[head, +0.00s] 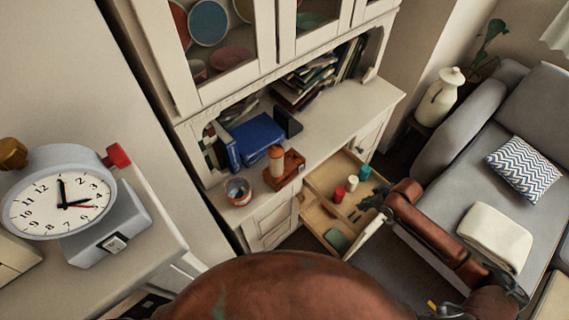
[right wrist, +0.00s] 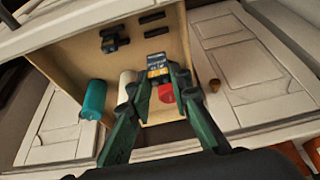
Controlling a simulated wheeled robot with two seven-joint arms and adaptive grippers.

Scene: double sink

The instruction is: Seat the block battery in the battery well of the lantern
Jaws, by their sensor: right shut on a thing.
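My right gripper (head: 374,199) reaches in over the open drawer from the right. In the right wrist view its green fingers (right wrist: 161,80) are shut on a small dark block with an orange-yellow band, the block battery (right wrist: 157,66). The battery is held above the drawer; in the head view it is too small to make out. My left gripper is not in view.
The open drawer (head: 313,217) holds red (head: 339,194), white (head: 352,183) and teal (head: 364,173) cylinders, a green item (head: 337,239) and small black pieces (right wrist: 115,40). The counter's right part is clear.

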